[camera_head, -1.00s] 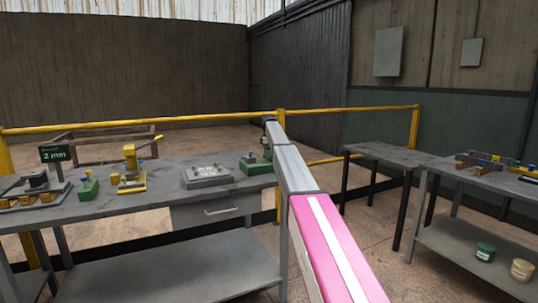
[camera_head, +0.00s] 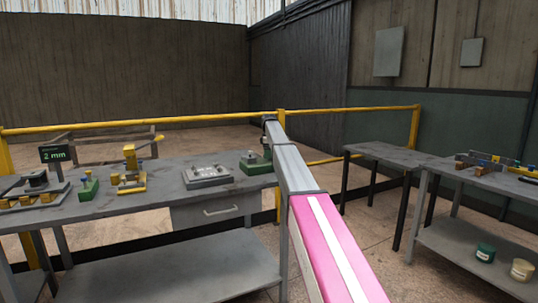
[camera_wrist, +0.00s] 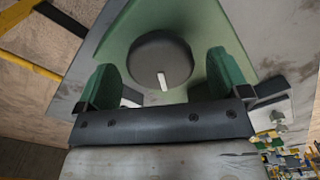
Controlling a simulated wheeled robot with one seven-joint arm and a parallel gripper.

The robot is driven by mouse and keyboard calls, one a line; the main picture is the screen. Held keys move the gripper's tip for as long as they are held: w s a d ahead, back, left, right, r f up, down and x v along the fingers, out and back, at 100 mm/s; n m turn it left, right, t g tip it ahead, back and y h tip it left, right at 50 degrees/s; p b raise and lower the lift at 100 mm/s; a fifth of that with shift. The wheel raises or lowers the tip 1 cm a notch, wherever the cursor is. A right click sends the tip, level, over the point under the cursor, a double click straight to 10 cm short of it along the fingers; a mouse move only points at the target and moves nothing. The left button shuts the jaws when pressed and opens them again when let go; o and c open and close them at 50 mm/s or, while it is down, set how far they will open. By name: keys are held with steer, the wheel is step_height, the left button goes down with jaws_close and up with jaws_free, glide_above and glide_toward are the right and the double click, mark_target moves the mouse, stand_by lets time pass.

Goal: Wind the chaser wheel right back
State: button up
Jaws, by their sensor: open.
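A dark round wheel with a short white mark (camera_wrist: 160,55) sits on a green base, and I take it for the chaser wheel. The green base (camera_wrist: 122,45) also shows in the head view (camera_head: 258,169), at the right end of the bench, partly behind my arm. My gripper (camera_wrist: 163,75) is open, with one green finger pad on each side of the wheel in the wrist view. A gap shows between each pad and the wheel. The white mark points toward my palm. Finger height against the wheel is hard to tell.
The grey bench (camera_head: 140,200) also bears a grey plate fixture (camera_head: 207,175), a yellow fixture (camera_head: 131,170), a green block (camera_head: 88,187) and a display reading 2 mm (camera_head: 57,153). A yellow rail (camera_head: 200,118) runs behind. Another table (camera_head: 395,153) stands at right.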

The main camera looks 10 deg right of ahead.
step_height(320, 180, up, 11)
steer(key=shift+f, duration=0.2)
stand_by(0.5)
steer(key=f+m, duration=0.3)
steer(key=m, duration=0.7)
steer(key=f+m, duration=0.4)
steer(key=m, duration=0.6)
steer(key=f+m, duration=0.4)
steer(key=m, duration=0.6)
steer(key=shift+d+f+m, duration=0.1)
steer(key=shift+d+m, duration=0.2)
steer(key=shift+m, duration=0.1)
